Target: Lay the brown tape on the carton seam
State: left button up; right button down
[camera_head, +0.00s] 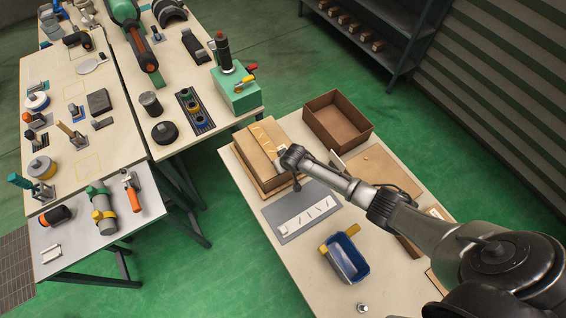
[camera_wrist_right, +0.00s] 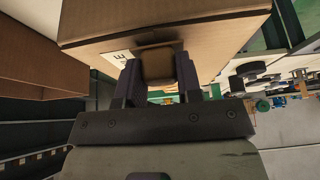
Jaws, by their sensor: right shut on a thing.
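A brown carton (camera_head: 252,150) stands at the far left of the near table, with pale yellow marks on its top. My right gripper (camera_head: 287,161) is at the carton's right side, small and partly hidden by its own wrist. In the right wrist view, my gripper (camera_wrist_right: 158,78) is shut on a small brown piece, which looks like the brown tape (camera_wrist_right: 157,64). The piece is right by the wall of the carton (camera_wrist_right: 200,32), near a white label; I cannot tell whether it touches. The seam is not clear. My left gripper is not in view.
An open brown box (camera_head: 365,126) stands behind the arm. A grey mat (camera_head: 280,231) with a white strip and a blue bin (camera_head: 357,268) with yellow parts lie nearer. A small metal piece (camera_head: 362,308) is at the front. Tool-covered tables (camera_head: 130,225) stand left across a green floor gap.

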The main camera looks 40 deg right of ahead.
jog(key=shift+f, duration=0.35)
dwell(0.5)
jog(key=c, duration=0.7)
grip_release()
jog(key=shift+r, duration=0.2)
